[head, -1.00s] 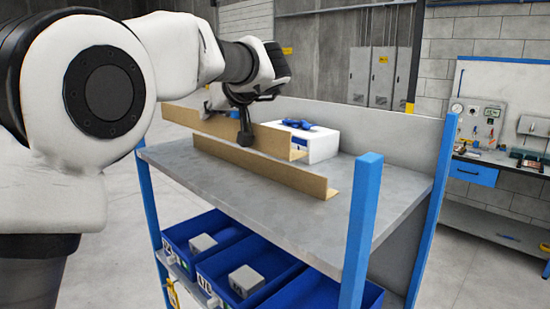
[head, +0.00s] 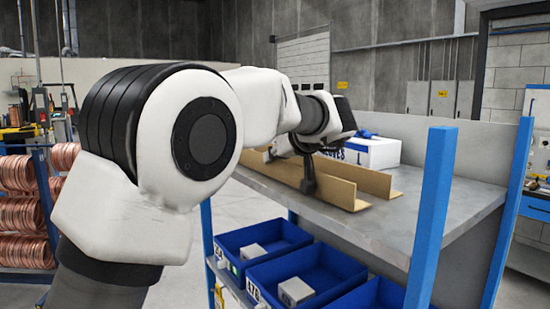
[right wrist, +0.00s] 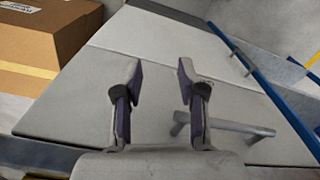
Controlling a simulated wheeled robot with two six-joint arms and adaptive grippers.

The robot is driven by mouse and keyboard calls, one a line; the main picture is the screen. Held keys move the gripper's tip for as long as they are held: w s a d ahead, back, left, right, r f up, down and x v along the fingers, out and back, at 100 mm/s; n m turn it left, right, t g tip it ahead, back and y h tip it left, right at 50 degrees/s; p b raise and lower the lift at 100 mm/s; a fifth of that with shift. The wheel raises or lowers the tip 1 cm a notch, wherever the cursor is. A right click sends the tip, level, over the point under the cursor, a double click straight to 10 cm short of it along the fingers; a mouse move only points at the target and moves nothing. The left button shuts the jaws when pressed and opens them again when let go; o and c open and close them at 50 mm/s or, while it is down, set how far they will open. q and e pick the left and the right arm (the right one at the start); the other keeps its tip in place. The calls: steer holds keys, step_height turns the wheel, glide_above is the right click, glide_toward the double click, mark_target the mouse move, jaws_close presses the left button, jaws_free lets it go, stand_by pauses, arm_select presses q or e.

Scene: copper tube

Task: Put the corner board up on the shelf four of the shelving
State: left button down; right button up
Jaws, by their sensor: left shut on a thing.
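Two long tan L-shaped corner boards show at the top deck (head: 440,225) of the blue-posted shelving. My left gripper (head: 308,184) is shut on the nearer corner board (head: 340,195), around the middle of its length. This board runs along the deck's front edge; I cannot tell whether it touches the deck. The other corner board (head: 370,179) is just behind it, partly hidden by it and by the gripper. My right gripper (right wrist: 160,80) is open and empty in the right wrist view, away from the boards.
A white box (head: 372,152) with blue gloves on it stands behind the boards. Blue bins (head: 262,238) fill the level below. A blue upright post (head: 432,220) rises at the deck's right corner. Copper coils (head: 22,200) stand at left. A cardboard box (right wrist: 45,45) is near my right gripper.

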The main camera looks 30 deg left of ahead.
arm_select(q)
steer(key=shift+w, duration=0.25)
steer(key=c, duration=1.5)
jaws_free()
steer(key=shift+w+a+f, duration=0.1)
steer(key=shift+o, duration=1)
steer(key=shift+s, duration=0.35)
steer(key=shift+d+r+p, duration=0.3)
steer(key=shift+r, duration=0.1)
steer(key=p+v, duration=0.7)
steer(key=v, duration=0.4)
